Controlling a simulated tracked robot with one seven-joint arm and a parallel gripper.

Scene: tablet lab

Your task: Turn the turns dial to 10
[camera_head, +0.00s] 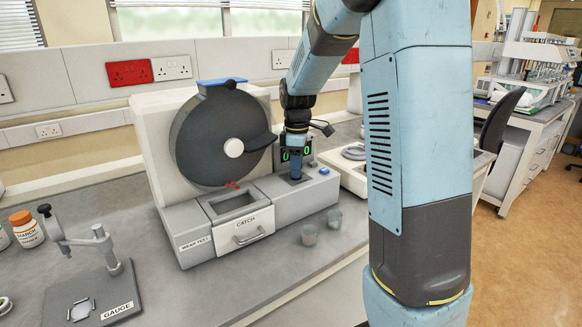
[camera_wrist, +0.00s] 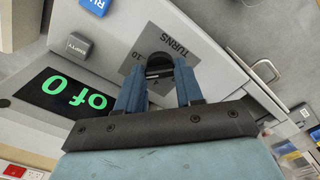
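The turns dial (camera_wrist: 158,70) is a dark round knob on a grey plate marked TURNS and 10, on top of the wear test machine's console (camera_head: 262,188). My gripper (camera_wrist: 160,72) is down at the console, pointing at the dial. Its two blue fingers stand one on each side of the knob, which nearly fills the gap. Whether they press on it cannot be made out. In the head view my gripper (camera_head: 295,172) hides the dial.
A grey EMPTY button (camera_wrist: 79,45) and a blue RUN button (camera_wrist: 96,5) are beside the dial. The dark drum (camera_head: 222,140) and the catch drawer (camera_head: 245,228) are to the left. Two small cups (camera_head: 322,226) stand in front. The gauge stand (camera_head: 95,270) is front left.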

